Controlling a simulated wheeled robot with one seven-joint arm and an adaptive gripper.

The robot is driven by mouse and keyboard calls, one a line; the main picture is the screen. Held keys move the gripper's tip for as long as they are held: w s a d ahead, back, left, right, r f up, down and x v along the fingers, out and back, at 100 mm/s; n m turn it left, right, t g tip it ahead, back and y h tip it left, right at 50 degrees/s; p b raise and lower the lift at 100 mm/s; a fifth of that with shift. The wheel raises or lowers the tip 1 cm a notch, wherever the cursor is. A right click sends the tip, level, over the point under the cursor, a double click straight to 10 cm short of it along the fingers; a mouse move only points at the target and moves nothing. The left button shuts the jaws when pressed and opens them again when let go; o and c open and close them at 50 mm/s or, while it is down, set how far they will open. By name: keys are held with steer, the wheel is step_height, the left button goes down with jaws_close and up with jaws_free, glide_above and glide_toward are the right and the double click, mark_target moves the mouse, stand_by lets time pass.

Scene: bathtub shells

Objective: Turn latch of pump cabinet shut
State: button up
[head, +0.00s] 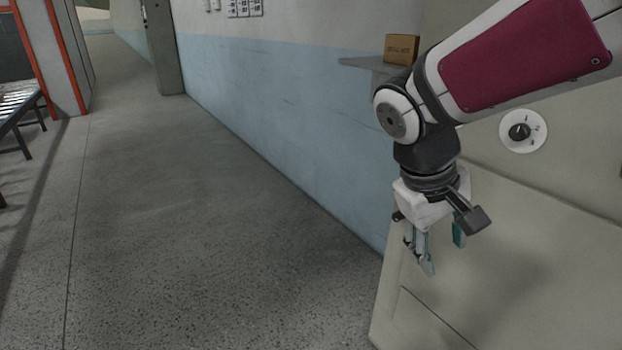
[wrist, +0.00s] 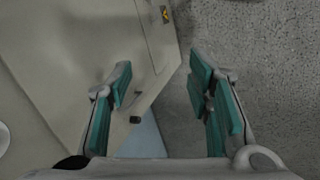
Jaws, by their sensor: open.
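The beige cabinet (head: 540,255) fills the right side of the head view and the left of the wrist view (wrist: 60,70). A white round plate with a black knob (head: 520,131) sits on its upper part, with small marks around the knob. I cannot tell whether this knob is the latch; no other latch shows clearly. My gripper (head: 444,250) is open and empty, pointing down in front of the cabinet, left of and below the knob. In the wrist view its teal-padded fingers (wrist: 165,95) stand apart with nothing between them.
The speckled floor (head: 180,230) at left is clear.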

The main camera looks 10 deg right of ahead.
steer(key=w+d+f+n+g+h+b, duration=0.1)
steer(key=w+d+f+n+h+b, duration=0.2)
steer(key=w+f, duration=0.5)
steer(key=w+d+f+n+h+b, duration=0.1)
steer(key=w+d+f+h+b, duration=0.3)
steer(key=w, duration=0.7)
steer(key=n+t+h+b, duration=0.4)
steer(key=n+t+h, duration=0.2)
steer(key=n+t, duration=0.1)
glide_toward(394, 218)
steer(key=b+x, duration=0.1)
steer(key=x, duration=1)
jaws_close()
